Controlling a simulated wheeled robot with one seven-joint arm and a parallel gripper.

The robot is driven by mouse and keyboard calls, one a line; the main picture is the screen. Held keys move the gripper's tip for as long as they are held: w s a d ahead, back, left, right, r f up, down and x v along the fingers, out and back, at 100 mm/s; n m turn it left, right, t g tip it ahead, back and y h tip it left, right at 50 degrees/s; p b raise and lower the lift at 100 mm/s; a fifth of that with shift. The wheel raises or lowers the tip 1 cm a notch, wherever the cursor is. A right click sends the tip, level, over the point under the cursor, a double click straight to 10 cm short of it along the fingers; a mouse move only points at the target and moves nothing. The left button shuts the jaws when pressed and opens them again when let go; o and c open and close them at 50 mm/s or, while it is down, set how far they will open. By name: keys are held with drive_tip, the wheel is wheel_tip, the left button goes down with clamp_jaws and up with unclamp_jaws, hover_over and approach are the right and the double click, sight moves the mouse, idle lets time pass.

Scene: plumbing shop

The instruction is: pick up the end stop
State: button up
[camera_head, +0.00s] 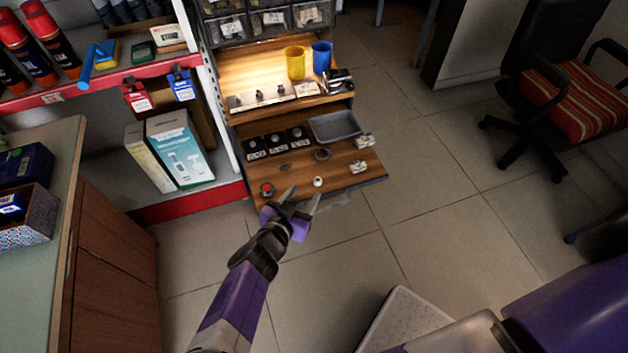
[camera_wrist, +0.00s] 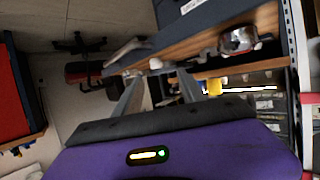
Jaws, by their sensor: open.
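My gripper (camera_head: 305,194) is open and empty at the front edge of the wooden shelf. In the wrist view its two fingers (camera_wrist: 158,86) point toward the shelf edge with a gap between them. A small pale round piece (camera_head: 318,182) lies on the shelf just beyond the fingertips; it seems to show as a white bit in the wrist view (camera_wrist: 155,63). A small metal piece with a reddish centre (camera_head: 266,188) sits left of the gripper; it looks shiny in the wrist view (camera_wrist: 238,40). I cannot tell for sure which piece is the end stop.
The wooden shelf also holds a dark ring (camera_head: 322,155), a grey tray (camera_head: 336,125), black boxes and small packs at the right (camera_head: 358,166). A yellow cup (camera_head: 295,63) and blue cup (camera_head: 321,57) stand higher. A counter (camera_head: 50,165) is at left; open floor lies right.

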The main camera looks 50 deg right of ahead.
sight(317, 181)
drive_tip(key=x, duration=0.7)
drive_tip(key=shift+s+d+b, duration=0.15)
drive_tip(key=shift+s+b, duration=0.1)
drive_tip(key=shift+b, duration=0.05)
clamp_jaws()
